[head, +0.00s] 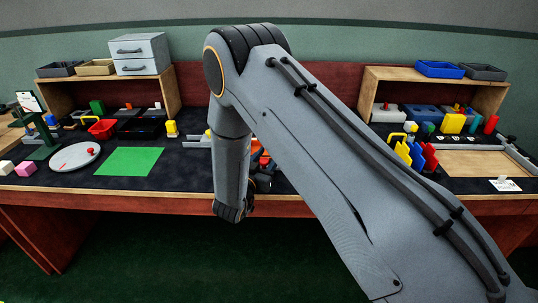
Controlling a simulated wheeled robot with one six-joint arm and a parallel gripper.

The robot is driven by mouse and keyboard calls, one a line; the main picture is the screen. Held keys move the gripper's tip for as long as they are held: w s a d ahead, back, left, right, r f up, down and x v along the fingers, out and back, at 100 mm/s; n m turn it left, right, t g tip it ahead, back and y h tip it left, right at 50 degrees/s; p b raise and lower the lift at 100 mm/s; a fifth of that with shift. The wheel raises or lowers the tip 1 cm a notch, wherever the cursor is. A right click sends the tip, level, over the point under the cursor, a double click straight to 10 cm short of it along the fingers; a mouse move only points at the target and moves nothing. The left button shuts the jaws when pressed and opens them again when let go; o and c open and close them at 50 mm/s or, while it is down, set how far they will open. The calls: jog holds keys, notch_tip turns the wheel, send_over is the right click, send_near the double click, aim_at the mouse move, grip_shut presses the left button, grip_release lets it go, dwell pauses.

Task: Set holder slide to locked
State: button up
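I cannot tell for sure which part is the holder slide, or whether any slide is locked. Grey bars (197,142) stick out to the left from behind my forearm at the middle of the bench. A red-orange part (263,160) shows just right of the forearm. My arm reaches up from the lower right, bends at the top and hangs down in front of the bench. Its wrist is at the bench's front edge. Dark shapes by the wrist (262,182) may be my gripper; its fingers are not clear.
Left: green mat (130,161), round white plate (75,157), red bin (102,129), yellow block (171,128), shelf with grey drawers (139,54). Right: wooden panel (485,163) by grey rails, coloured upright plates (416,155), shelf with blue tray (439,69). My arm hides the bench's middle.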

jog(key=shift+w+d, duration=0.15)
jog(key=shift+w, duration=0.1)
grip_shut()
jog(key=shift+w+b, duration=0.8)
jog(key=shift+w, duration=0.9)
jog(key=shift+r, duration=0.1)
